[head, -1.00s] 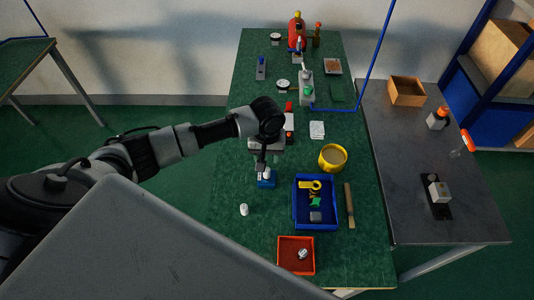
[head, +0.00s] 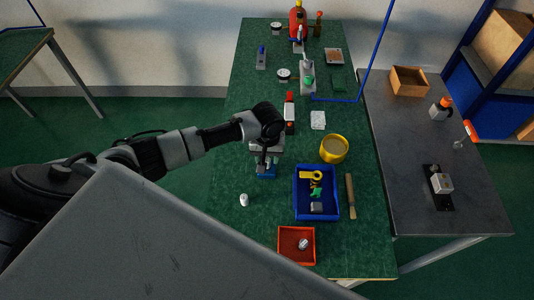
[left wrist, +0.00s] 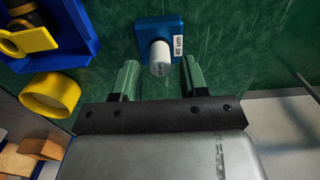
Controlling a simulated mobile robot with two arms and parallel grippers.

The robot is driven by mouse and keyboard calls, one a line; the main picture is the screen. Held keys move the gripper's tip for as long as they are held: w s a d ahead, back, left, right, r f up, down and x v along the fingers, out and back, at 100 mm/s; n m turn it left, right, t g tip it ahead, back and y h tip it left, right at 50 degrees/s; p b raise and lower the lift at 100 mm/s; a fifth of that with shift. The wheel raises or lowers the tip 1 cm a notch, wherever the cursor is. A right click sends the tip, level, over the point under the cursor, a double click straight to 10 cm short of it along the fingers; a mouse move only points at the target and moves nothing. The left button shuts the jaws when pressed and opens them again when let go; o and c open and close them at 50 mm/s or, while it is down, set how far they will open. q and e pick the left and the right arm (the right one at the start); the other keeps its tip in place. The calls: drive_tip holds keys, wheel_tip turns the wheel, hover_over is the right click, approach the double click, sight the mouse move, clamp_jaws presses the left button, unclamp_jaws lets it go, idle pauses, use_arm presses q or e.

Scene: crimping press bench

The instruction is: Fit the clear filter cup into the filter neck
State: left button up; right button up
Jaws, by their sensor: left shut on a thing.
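My left gripper (left wrist: 160,78) points down at a blue block (left wrist: 145,28) labelled "40 um". The exact contact is hard to see. In the head view the blue block (head: 266,172) is partly hidden under my left gripper (head: 265,162). A grey block on a black plate (head: 441,183) is on the grey side table; I cannot tell whether it has the filter neck. My right gripper is not in view.
A blue bin (head: 334,213), a red tray (head: 283,255) and a yellow round container (head: 334,148) are near the blue block. Another white cylinder (head: 244,200) stands on the green bench. An orange-ended item (head: 470,131) lies on the side table (head: 400,140), which has free room.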

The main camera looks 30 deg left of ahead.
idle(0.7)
use_arm(q)
drive_tip(key=shift+p, duration=0.5)
idle(0.5)
drive_tip(key=shift+p, duration=0.45)
drive_tip(key=shift+p, duration=0.4)
drive_tip(key=shift+f+b, duration=0.55)
drive_tip(key=shift+f, duration=0.55)
idle(0.4)
drive_tip(key=o, duration=1)
drive_tip(key=shift+r, duration=0.1)
wheel_tip(320, 180, up, 11)
drive_tip(key=shift+f+b, duration=0.1)
drive_tip(key=shift+b, duration=0.2)
